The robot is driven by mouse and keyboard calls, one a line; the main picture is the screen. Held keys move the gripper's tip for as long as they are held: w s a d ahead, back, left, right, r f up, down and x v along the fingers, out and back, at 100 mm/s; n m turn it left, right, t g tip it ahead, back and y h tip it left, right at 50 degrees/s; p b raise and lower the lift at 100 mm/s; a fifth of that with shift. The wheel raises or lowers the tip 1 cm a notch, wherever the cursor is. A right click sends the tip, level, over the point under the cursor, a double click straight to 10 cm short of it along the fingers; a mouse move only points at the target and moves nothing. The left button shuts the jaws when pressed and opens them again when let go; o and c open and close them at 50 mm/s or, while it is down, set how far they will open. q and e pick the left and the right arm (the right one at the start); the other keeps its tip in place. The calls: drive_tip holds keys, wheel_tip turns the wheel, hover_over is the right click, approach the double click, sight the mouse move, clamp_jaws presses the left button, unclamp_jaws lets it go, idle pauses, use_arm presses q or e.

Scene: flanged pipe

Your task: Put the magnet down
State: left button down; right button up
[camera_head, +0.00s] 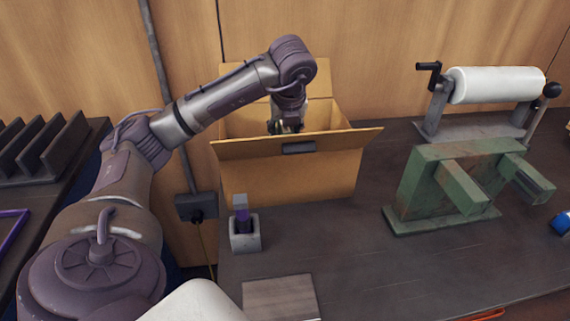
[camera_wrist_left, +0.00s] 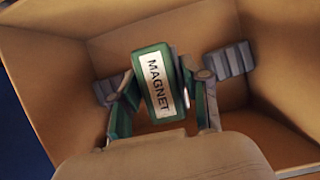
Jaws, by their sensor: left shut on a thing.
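The magnet (camera_wrist_left: 155,84) is a green block with a white label reading MAGNET, seen in the left wrist view. My left gripper (camera_wrist_left: 165,92) is shut on it, with a finger on each side. In the head view the left gripper (camera_head: 285,124) points down into the mouth of the open cardboard box (camera_head: 290,178). The box walls surround the magnet in the wrist view. I cannot tell whether the magnet touches the box floor. The box's front wall and flap hide the inside from the head view. My right gripper is not in view.
A small grey holder (camera_head: 245,239) with a purple-and-grey item stands front left of the box. A green metal fixture (camera_head: 445,190) and a white roll on a stand (camera_head: 497,85) are to the right. Table between box and fixture is clear.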

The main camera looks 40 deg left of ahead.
sight(288, 133)
use_arm(q)
wheel_tip(288, 133, down, 9)
drive_tip(key=shift+r, duration=0.1)
idle(0.3)
drive_tip(key=c, duration=0.6)
unclamp_jaws()
drive_tip(key=shift+s, duration=0.1)
drive_tip(key=shift+o, duration=0.2)
drive_tip(key=v, duration=1.2)
